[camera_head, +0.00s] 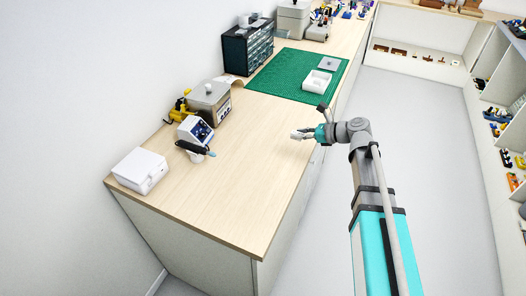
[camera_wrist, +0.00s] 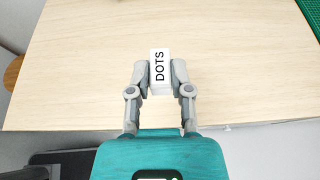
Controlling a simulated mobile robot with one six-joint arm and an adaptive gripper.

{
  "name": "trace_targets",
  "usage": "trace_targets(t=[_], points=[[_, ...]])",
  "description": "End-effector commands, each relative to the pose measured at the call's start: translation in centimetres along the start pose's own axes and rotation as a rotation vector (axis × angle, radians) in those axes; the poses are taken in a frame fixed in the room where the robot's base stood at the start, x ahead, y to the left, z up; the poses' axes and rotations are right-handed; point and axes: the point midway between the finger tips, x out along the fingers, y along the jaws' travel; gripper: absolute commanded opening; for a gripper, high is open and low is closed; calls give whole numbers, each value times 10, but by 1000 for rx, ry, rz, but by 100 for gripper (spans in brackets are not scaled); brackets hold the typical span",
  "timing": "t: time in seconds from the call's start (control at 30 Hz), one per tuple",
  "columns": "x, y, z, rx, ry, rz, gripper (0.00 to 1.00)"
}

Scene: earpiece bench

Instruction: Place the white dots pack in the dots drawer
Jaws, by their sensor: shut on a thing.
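The white dots pack (camera_wrist: 159,68) is a small white block with "DOTS" in dark letters, seen in the wrist view. My gripper (camera_wrist: 160,75) is shut on it, one finger on each side. In the head view my gripper (camera_head: 297,135) is over the right edge of the wooden bench (camera_head: 215,205), with the pack hard to make out there. A dark cabinet of small drawers (camera_head: 248,47) stands at the back left of the bench. Which drawer is the dots drawer cannot be read.
A green mat (camera_head: 283,76) with a white open tray (camera_head: 317,82) and a grey square (camera_head: 329,64) lies beyond my gripper. A white box (camera_head: 140,170), a blue-faced device (camera_head: 195,131) and a grey container (camera_head: 209,100) stand along the left. The bench middle is clear.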

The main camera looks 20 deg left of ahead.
Motion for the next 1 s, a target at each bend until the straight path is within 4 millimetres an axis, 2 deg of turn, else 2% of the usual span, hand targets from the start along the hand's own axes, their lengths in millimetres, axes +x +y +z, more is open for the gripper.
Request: trace_targets(t=[0.03, 0.2, 0.67, 0.87, 1.0], points=[[-2, -7, -1, -2, 0, 4, 2], [-6, -13, -3, -5, -1, 11, 2], [-4, -14, -4, -5, -1, 12, 2], [17, -16, -6, -6, -1, 13, 2], [42, -18, -8, -5, -1, 13, 2]])
